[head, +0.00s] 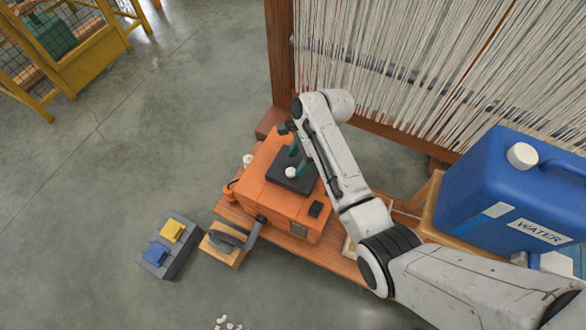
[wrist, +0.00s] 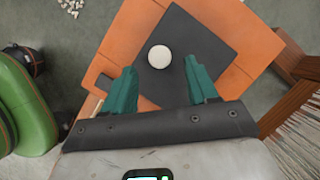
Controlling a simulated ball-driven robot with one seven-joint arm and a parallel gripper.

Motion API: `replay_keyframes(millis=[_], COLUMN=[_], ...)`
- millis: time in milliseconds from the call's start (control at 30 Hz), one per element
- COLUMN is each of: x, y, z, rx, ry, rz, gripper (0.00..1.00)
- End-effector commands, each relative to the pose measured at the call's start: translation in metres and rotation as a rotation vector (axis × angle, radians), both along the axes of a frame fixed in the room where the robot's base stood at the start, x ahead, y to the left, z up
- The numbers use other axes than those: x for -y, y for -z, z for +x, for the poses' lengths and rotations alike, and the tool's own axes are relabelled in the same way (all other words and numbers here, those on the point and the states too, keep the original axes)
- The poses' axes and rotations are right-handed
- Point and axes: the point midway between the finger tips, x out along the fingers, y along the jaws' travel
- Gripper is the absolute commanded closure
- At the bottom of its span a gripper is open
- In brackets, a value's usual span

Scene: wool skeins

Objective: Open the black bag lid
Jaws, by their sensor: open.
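An orange box-like bag (head: 290,207) has a square black lid (head: 299,185) lying flat on its top. A round white knob (head: 291,172) stands on the lid. In the wrist view the black lid (wrist: 205,40) fills the middle, with the white knob (wrist: 160,56) near its centre. My gripper (wrist: 159,72) has two teal fingers spread apart, one on each side just below the knob in the picture, with nothing between them. In the head view my gripper (head: 297,152) is over the lid's far part. Whether the fingers touch the lid I cannot tell.
The bag sits on a low wooden bench (head: 343,262). A blue water canister (head: 480,200) stands at the right. A loom with pale threads (head: 400,60) rises behind. A grey box with yellow and blue pads (head: 168,262) lies on the floor at the left, where floor is open.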

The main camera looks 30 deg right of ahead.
Motion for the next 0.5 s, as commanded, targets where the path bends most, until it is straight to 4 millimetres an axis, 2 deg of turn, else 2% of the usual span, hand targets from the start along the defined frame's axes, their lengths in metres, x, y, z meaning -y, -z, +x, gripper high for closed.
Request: replay_keyframes(millis=[33, 200, 500], x=[-0.003, -0.011, -0.016], y=[0.011, 0.030, 0.037], z=[0.000, 0.002, 0.003], rx=[-0.001, 0.000, 0.002], ry=[0.000, -0.002, -0.001], rz=[0.000, 0.000, 0.000], gripper=[0.42, 0.42, 0.42])
